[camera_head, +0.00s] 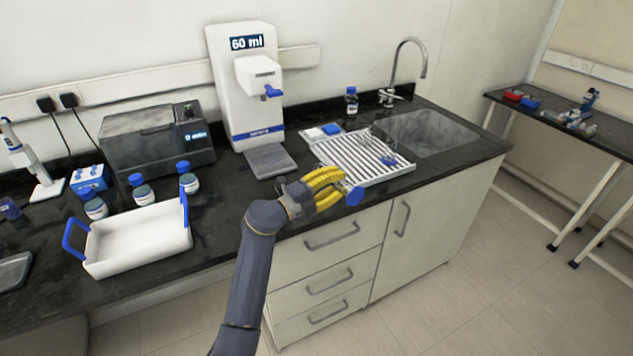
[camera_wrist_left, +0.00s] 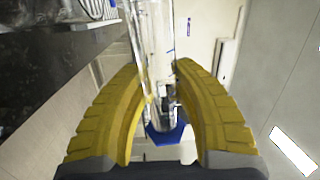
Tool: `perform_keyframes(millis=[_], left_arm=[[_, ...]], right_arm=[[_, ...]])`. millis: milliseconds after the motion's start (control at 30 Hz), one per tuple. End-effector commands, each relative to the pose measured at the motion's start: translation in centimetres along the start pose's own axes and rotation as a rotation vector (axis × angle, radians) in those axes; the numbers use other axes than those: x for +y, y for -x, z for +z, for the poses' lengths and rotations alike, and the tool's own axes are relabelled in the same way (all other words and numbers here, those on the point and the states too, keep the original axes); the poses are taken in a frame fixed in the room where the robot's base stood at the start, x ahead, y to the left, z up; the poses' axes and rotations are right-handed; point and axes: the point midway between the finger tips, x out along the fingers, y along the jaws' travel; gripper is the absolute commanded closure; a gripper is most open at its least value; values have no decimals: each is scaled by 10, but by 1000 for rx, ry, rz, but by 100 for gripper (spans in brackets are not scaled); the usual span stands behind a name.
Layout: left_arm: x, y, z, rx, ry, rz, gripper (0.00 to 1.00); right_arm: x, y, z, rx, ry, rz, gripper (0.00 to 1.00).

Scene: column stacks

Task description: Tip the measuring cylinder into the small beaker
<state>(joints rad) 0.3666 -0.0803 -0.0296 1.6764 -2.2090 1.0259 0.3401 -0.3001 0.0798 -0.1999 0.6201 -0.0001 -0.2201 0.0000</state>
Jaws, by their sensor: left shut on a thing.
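My left gripper (camera_head: 335,182) is at the counter's front edge, just in front of the draining rack. Its yellow fingers are shut on the clear measuring cylinder (camera_wrist_left: 153,45), which runs between the fingertips (camera_wrist_left: 157,85) in the left wrist view. The cylinder's blue foot (camera_wrist_left: 168,142) shows in that view, and in the head view as a blue disc (camera_head: 355,195) beside the fingers. The fingers hide much of the cylinder in the head view; its exact tilt and contents cannot be told. I cannot clearly pick out the small beaker. My right gripper is not in view.
The white draining rack (camera_head: 345,165) holds small, unclear items. Behind it are the sink (camera_head: 430,132) and a capped bottle (camera_head: 351,101). A dispenser reading "60 ml" (camera_head: 235,110) stands at the back. A white tray (camera_head: 140,240) and several blue-capped bottles stand left.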

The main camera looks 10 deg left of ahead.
Motion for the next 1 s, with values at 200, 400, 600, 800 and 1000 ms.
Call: perform_keyframes(millis=[200, 400, 600, 800, 1000], left_arm=[[-3, 0, 0, -3, 24, 0, 100], [-5, 0, -1, -5, 49, 0, 100], [-7, -1, -3, -8, 76, 1, 100], [-12, -2, -2, -15, 138, 0, 100], [-22, -2, 2, -29, 251, -1, 100]], right_arm=[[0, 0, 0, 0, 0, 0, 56], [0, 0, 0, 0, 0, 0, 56], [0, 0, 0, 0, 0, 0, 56], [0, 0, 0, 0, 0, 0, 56], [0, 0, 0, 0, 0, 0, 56]])
